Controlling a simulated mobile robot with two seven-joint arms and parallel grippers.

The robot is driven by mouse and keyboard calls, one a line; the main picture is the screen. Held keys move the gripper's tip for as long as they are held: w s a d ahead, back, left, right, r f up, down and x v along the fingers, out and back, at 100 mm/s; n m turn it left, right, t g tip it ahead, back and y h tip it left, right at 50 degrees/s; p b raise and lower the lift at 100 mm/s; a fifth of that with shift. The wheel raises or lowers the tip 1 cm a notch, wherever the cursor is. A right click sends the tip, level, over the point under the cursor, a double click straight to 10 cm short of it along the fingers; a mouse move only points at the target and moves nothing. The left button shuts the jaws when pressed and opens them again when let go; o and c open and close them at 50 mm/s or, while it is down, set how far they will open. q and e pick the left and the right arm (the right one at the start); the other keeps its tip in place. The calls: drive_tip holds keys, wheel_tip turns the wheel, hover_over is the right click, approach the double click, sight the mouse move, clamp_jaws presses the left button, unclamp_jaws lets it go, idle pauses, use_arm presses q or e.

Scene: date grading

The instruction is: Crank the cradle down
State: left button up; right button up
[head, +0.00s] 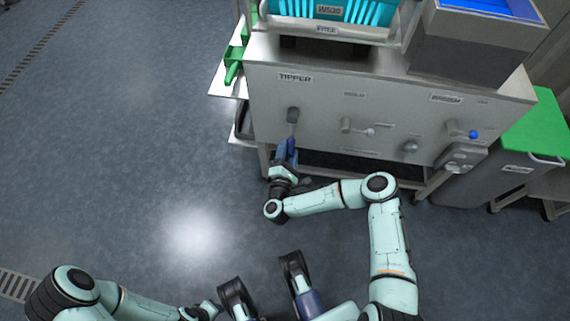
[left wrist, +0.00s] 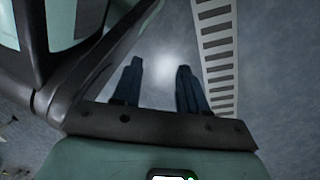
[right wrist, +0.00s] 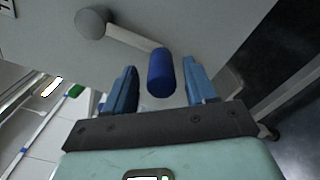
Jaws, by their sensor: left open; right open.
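The tipper crank is on the steel front panel under the TIPPER label. Its grey hub (head: 293,115) is at the top, with the arm pointing down to a blue grip (right wrist: 161,72). My right gripper (head: 287,152) is at the crank's lower end. In the right wrist view its open blue fingers stand on either side of the blue grip, with gaps visible. A teal crate (head: 370,12) labelled WS20 sits above the panel, in what looks like the cradle (head: 325,29). My left gripper (left wrist: 158,66) is open and empty over the floor.
Other controls sit to the right on the panel: a lever with a pale knob (head: 369,132), a round knob (head: 410,147) and a blue-knobbed lever (head: 473,134). A grey bin (head: 490,172) with a green lid stands at right. The floor at left is clear.

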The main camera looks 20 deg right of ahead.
use_arm(q)
drive_tip(key=w+d+r+t+p, duration=0.2)
drive_tip(key=w+r+p, duration=0.3)
drive_tip(key=r, duration=0.3)
drive_tip(key=shift+w+d+r+m, duration=0.2)
drive_tip(key=shift+w+m, duration=0.1)
drive_tip(key=shift+w, duration=0.3)
use_arm(e)
drive_tip(key=v, duration=1.2)
drive_tip(key=shift+s+a, duration=0.2)
drive_tip(key=shift+s, duration=0.1)
